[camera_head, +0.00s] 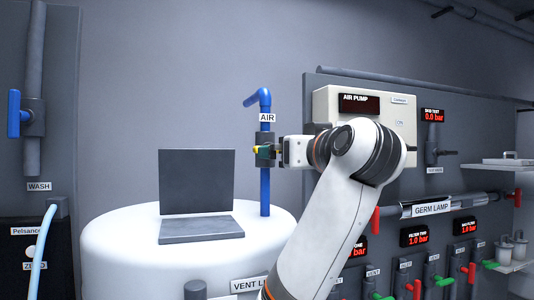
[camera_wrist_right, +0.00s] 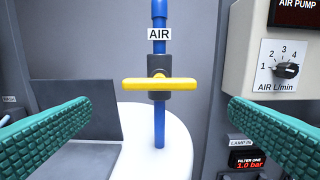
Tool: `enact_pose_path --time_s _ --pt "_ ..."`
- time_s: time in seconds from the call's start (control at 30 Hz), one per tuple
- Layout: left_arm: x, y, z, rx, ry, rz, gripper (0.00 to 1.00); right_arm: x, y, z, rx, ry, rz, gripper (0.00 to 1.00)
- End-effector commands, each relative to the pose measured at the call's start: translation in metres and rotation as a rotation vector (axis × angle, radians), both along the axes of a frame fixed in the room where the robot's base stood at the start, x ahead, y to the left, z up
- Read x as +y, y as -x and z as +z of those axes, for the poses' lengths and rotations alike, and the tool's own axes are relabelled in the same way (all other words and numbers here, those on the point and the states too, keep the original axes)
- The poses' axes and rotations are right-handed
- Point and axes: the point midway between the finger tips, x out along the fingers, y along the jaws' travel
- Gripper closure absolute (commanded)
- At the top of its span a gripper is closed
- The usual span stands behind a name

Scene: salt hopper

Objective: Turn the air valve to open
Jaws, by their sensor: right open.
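The air valve (camera_wrist_right: 159,68) is a dark grey body on a vertical blue pipe under an AIR label. Its yellow handle (camera_wrist_right: 140,84) lies crosswise to the pipe, roughly horizontal. In the head view the blue pipe (camera_head: 265,190) rises by the white tank, and my gripper partly hides the valve. My right gripper (camera_wrist_right: 160,104) is open and empty, its green fingers spread to the left and right of the handle without visible contact. In the head view its fingertips (camera_head: 266,152) are close to the valve. My left gripper is not in view.
The air pump box (camera_wrist_right: 272,65) with its dial stands close on the right. An open hatch lid (camera_head: 196,180) stands up from the white tank (camera_head: 120,240) on the left. A filter panel (camera_head: 440,270) with several small valves is at the right.

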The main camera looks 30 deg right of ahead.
Motion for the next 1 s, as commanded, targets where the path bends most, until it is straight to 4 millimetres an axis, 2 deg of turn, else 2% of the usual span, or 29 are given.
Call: enact_pose_path --time_s 0.17,0.3,0.37,0.47,0.7,0.83,1.0 --pt "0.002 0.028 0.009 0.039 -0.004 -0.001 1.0 -0.004 -0.022 0.002 0.004 0.0 0.003 0.0" --pt "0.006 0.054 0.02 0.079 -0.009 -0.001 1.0 -0.011 -0.05 0.002 0.006 0.0 0.003 0.0" --pt "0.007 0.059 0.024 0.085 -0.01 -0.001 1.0 -0.014 -0.063 0.002 0.006 0.0 0.003 0.0" --pt "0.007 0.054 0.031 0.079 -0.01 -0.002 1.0 -0.019 -0.081 0.002 0.005 -0.001 0.002 0.0" --pt "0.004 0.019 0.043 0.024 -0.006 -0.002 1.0 -0.025 -0.109 0.0 0.002 0.0 0.002 0.0" --pt "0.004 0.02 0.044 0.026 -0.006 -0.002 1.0 -0.027 -0.114 -0.001 0.0 0.0 0.001 0.0" --pt "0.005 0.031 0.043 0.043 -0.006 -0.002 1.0 -0.027 -0.115 -0.002 0.0 0.0 0.001 0.0"
